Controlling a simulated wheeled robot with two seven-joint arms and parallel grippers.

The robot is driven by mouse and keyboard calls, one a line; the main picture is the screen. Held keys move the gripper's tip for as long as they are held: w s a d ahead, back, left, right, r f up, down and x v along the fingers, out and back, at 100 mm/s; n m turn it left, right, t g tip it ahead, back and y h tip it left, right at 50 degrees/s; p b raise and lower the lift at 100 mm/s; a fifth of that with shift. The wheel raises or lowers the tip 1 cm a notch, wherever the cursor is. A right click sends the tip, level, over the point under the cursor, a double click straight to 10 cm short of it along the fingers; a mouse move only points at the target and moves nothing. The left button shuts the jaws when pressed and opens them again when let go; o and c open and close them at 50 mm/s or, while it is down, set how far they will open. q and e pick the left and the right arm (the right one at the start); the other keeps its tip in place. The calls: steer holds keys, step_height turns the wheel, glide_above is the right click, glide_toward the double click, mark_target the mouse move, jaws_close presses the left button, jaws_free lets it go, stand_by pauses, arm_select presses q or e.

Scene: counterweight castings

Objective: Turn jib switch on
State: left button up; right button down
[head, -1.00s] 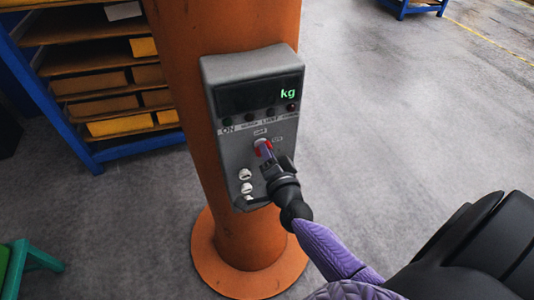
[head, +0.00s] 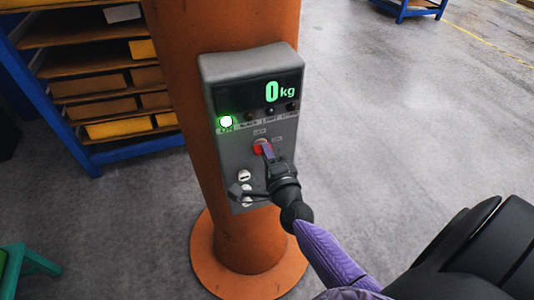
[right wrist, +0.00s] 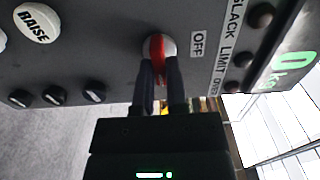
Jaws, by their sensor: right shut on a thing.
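The jib switch is a small rotary knob (head: 261,146) with a red bar, on the grey control box (head: 223,75) fixed to the orange column. My right gripper (head: 265,152) is shut on the knob. In the right wrist view, its two dark fingers (right wrist: 161,75) close on either side of the red bar of the knob (right wrist: 158,45), beside an OFF label (right wrist: 198,44). The ON lamp (head: 226,122) glows green and the display (head: 272,91) reads 0 kg. My left gripper is not in view.
White push buttons (head: 244,175) sit below the knob, partly behind my gripper; one reads RAISE (right wrist: 36,22) in the right wrist view. The orange column (head: 180,100) has a round base plate. A blue-framed shelf (head: 60,95) stands left. Floor to the right is open.

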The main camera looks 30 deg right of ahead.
stand_by(0.4)
steer(key=c, duration=0.7)
jaws_free()
steer(key=shift+o, duration=0.2)
steer(key=v, duration=1)
steer(key=shift+b, duration=0.45)
steer(key=shift+d, duration=0.1)
